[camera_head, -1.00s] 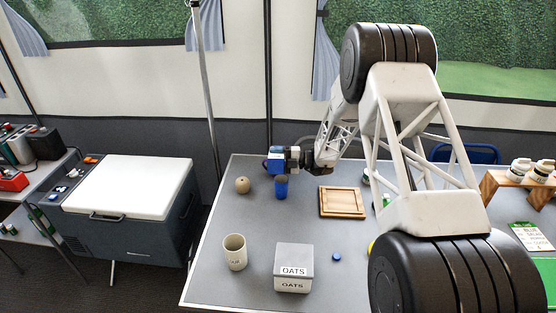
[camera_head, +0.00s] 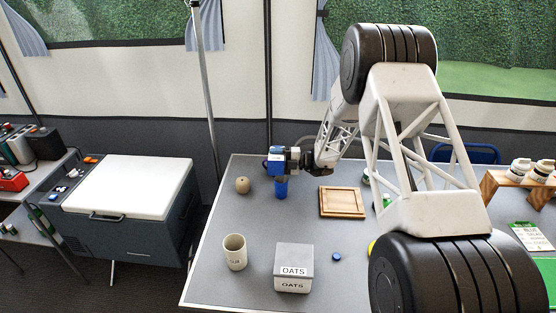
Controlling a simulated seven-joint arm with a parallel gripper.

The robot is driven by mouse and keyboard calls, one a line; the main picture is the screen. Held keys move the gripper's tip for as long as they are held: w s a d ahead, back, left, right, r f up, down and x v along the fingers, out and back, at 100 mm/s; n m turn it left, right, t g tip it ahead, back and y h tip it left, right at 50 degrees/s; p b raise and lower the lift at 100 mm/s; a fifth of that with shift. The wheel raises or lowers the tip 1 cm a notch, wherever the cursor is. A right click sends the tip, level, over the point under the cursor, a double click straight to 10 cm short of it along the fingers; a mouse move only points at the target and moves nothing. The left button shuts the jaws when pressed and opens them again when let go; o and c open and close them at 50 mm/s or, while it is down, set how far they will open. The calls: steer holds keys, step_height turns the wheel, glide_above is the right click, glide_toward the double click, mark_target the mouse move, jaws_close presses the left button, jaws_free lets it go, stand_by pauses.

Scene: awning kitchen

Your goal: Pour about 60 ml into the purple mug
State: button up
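My gripper (camera_head: 278,162) is over the back left part of the grey table, reached in from the right. A blue, upright vessel (camera_head: 281,189) shows directly below the gripper. Its upper part is hidden by the gripper, and I cannot tell whether the fingers are closed on it or whether it touches the table. I do not clearly see a purple mug; only a small dark patch shows at the gripper's left edge. Any liquid is not visible. A small blue cap (camera_head: 336,257) lies on the table towards the front.
A round tan object (camera_head: 242,185) stands left of the gripper, and a wooden board (camera_head: 342,202) lies to its right. A cream mug (camera_head: 235,253) and an OATS box (camera_head: 293,267) stand at the front. The table (camera_head: 262,225) is clear between them.

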steer(key=shift+s+r+n, duration=0.15)
steer(key=shift+n, duration=0.45)
steer(key=shift+s+r+n, duration=0.1)
steer(key=shift+n, duration=0.5)
steer(key=shift+n, duration=0.5)
steer(key=shift+n, duration=0.6)
steer(key=shift+s+r+n, duration=0.15)
steer(key=shift+n, duration=0.55)
stand_by(0.8)
